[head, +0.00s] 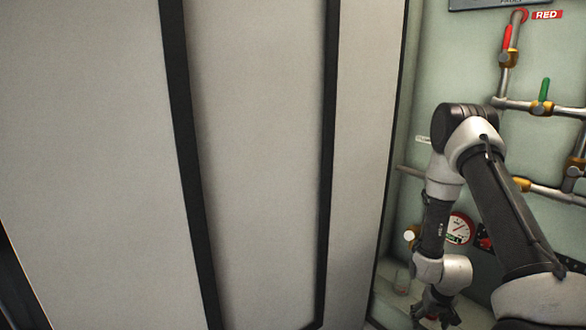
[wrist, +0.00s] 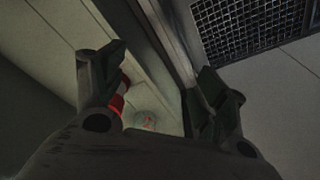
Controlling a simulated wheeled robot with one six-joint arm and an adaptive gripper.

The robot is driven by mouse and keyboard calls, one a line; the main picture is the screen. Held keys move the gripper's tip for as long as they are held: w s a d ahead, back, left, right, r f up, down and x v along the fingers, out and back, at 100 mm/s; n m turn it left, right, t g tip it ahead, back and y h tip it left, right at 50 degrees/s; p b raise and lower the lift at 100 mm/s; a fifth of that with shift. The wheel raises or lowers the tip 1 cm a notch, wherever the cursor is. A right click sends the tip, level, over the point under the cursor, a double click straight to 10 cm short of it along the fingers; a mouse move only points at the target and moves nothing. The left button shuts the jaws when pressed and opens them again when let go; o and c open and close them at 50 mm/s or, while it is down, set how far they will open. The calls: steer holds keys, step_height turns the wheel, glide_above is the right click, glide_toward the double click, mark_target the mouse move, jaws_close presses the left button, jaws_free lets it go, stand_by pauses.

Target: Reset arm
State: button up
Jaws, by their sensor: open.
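My arm hangs folded at the right of the head view, in front of the pale green bay wall. My gripper (head: 437,312) points down at the bottom edge of that view, partly cut off. In the wrist view my gripper (wrist: 160,95) shows two dark fingers spread well apart, open, with nothing held between them. A red and white object (wrist: 118,100) shows just beyond the left finger, partly hidden by it. A pale greenish round thing (wrist: 146,121) lies below it, too dim to name.
Pipes carry a red-handled valve (head: 507,40), a green-handled valve (head: 543,92) and a round gauge (head: 460,228) behind my arm. A large pale panel wall (head: 260,150) with dark strips fills the left. A mesh grille (wrist: 255,28) shows in the wrist view.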

steer(key=s+a+r+g, duration=0.1)
steer(key=s+r+g, duration=0.25)
steer(key=s, duration=0.35)
steer(key=s+a+r+t, duration=0.1)
steer(key=s+r, duration=0.4)
steer(key=r, duration=1)
steer(key=s+a+r+n+t, duration=0.1)
steer(key=s+r, duration=0.4)
steer(key=r, duration=1)
steer(key=s+a+r+t, duration=0.3)
steer(key=s+r, duration=0.3)
steer(key=r, duration=0.9)
steer(key=shift+r+t, duration=0.2)
steer(key=shift+t, duration=0.15)
steer(key=shift+a+r, duration=0.1)
